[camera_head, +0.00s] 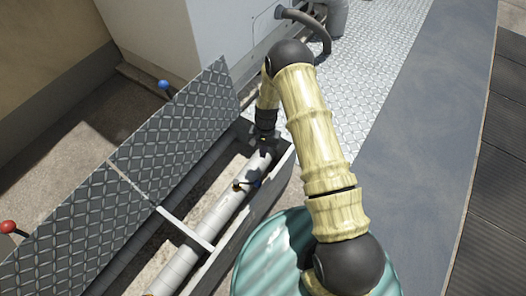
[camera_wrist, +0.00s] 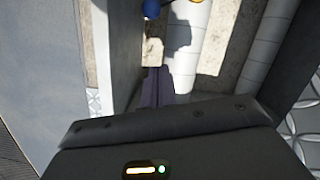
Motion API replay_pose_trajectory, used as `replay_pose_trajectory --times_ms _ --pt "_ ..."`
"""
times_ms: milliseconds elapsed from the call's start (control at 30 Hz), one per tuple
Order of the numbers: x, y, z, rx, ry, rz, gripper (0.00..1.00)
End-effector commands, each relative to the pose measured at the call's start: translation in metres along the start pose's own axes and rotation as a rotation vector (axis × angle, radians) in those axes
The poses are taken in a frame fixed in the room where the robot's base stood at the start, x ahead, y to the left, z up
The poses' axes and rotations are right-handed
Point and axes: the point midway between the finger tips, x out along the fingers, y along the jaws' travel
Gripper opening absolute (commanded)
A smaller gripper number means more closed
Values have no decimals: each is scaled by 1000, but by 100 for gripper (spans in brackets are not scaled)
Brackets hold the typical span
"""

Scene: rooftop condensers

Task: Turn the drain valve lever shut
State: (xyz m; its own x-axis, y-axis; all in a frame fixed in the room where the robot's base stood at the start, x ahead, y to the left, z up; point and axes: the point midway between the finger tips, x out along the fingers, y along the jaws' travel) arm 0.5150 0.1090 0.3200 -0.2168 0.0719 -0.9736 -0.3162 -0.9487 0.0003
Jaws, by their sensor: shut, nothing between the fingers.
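A pale pipe (camera_head: 215,217) runs along an open trench. On it sits a small brass-coloured valve (camera_head: 238,186) with a blue-ended lever (camera_head: 255,183). In the wrist view the blue lever end (camera_wrist: 151,9) is at the top edge, left of a yellowish part (camera_wrist: 195,1), and the lever is mostly cut off. My gripper (camera_head: 262,145) is over the trench, farther along the pipe than the valve and apart from the lever. In the wrist view my gripper (camera_wrist: 157,76) has its dark fingers together, empty, beside the pipe. The fingertips are hard to make out in the head view.
Raised chequer-plate covers (camera_head: 185,125) stand along the trench's left side. A blue knob (camera_head: 164,85) and a red knob (camera_head: 8,227) show beyond them. A crossbar (camera_head: 186,229) spans the trench. A ribbed teal round object (camera_head: 262,258) stands at its right. A large pale cabinet (camera_head: 215,35) is behind.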

Motion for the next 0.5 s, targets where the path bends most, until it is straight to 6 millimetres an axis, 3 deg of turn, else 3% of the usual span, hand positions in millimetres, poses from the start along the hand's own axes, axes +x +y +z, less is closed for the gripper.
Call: replay_pose_trajectory --times_ms 33,367,500 --pt "14 0 0 0 -3 1 0" --pt "73 0 0 -1 -2 1 0" --pt "76 0 20 -1 -1 0 0"
